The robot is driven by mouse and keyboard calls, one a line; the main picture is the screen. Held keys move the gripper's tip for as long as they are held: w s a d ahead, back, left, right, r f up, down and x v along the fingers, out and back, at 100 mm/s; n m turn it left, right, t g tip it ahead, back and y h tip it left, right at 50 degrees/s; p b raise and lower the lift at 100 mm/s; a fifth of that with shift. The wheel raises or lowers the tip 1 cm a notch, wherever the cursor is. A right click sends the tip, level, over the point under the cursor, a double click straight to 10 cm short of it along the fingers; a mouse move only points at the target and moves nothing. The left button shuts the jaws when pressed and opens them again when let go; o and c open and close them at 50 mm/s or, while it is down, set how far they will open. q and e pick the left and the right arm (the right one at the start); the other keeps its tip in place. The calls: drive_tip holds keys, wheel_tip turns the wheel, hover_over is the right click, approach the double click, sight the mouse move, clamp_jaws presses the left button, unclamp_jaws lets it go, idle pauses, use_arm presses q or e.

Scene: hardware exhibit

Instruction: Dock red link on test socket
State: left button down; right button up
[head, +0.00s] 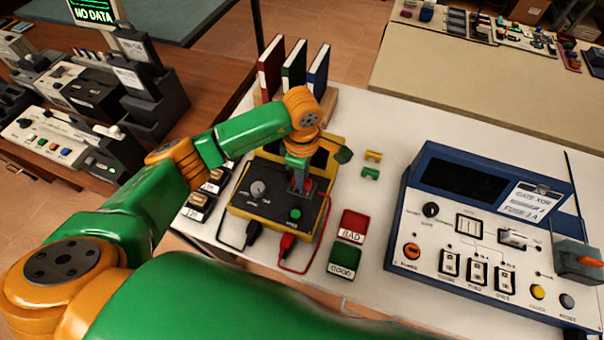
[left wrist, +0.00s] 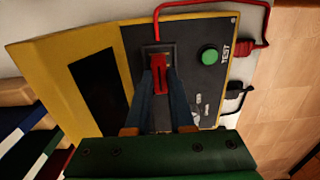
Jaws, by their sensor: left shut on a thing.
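My left gripper (head: 301,184) points down over the yellow-and-black tester (head: 262,215). In the left wrist view the gripper (left wrist: 161,88) is shut on the red link (left wrist: 159,76). The link's far end lies over the dark test socket (left wrist: 157,50) in the tester's black panel; I cannot tell whether it is seated or just above. The green button (left wrist: 209,54) and the word TEST are beside the socket. In the head view the fingers largely hide the link and socket. My right gripper is not in view.
A yellow link (head: 373,155) and a green link (head: 370,173) lie right of the tester. Red BAD (head: 353,225) and green GOOD (head: 344,260) blocks are in front of them. A blue instrument (head: 480,240) stands at the right. Books (head: 293,68) stand behind. Red and black leads run at the tester's front.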

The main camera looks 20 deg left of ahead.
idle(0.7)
use_arm(q)
drive_tip(key=shift+b, duration=0.35)
drive_tip(key=shift+f+b, duration=0.7)
drive_tip(key=c, duration=1.1)
unclamp_jaws()
drive_tip(key=shift+o, duration=0.2)
wheel_tip(320, 180, up, 11)
drive_tip(key=p, duration=0.7)
